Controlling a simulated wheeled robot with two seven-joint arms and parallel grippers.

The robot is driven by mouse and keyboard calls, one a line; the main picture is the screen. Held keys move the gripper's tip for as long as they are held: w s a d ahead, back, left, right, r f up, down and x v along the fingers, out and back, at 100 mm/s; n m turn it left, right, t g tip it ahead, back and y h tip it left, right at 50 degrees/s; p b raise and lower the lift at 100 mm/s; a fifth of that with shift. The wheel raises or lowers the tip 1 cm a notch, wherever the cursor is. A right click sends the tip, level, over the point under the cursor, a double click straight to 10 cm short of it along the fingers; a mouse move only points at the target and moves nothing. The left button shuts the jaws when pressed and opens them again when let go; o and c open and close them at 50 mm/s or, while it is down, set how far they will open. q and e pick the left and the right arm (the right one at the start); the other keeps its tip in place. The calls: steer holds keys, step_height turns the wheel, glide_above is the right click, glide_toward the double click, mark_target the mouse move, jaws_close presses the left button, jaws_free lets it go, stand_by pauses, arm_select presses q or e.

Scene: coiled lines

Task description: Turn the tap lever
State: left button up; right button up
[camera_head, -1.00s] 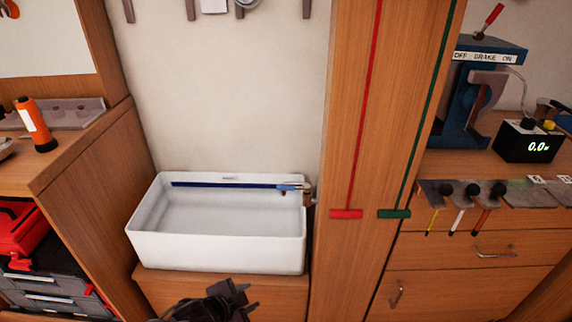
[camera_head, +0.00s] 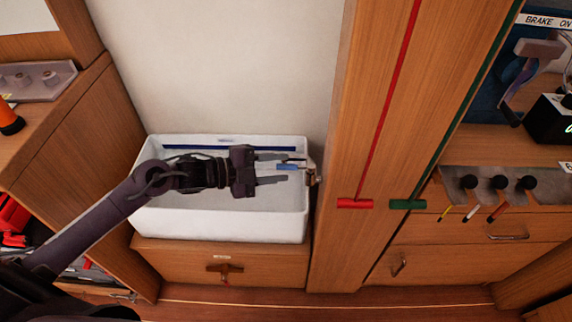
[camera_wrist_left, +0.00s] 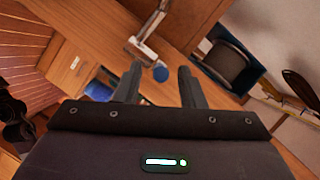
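The tap (camera_head: 312,178) stands at the right end of the white sink (camera_head: 220,225). Its blue-ended lever (camera_head: 288,167) points left between the fingers of my left gripper (camera_head: 287,168). In the left wrist view, the silver tap (camera_wrist_left: 146,42) and the round blue end (camera_wrist_left: 160,74) show just beyond and between the fingertips of the left gripper (camera_wrist_left: 159,70). The fingers are apart, one on each side of the blue end. I cannot tell whether either finger touches it. My left arm hides part of the basin. My right gripper is in no view.
A wooden post (camera_head: 335,235) stands right beside the tap, with a red pull handle (camera_head: 355,203) and a green one (camera_head: 407,204). A wooden cabinet wall (camera_head: 80,150) bounds the left side. A drawer (camera_head: 275,262) is below the sink.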

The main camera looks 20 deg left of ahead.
mark_target(294, 167)
arm_select(q)
steer(key=shift+x, duration=1.25)
jaws_close()
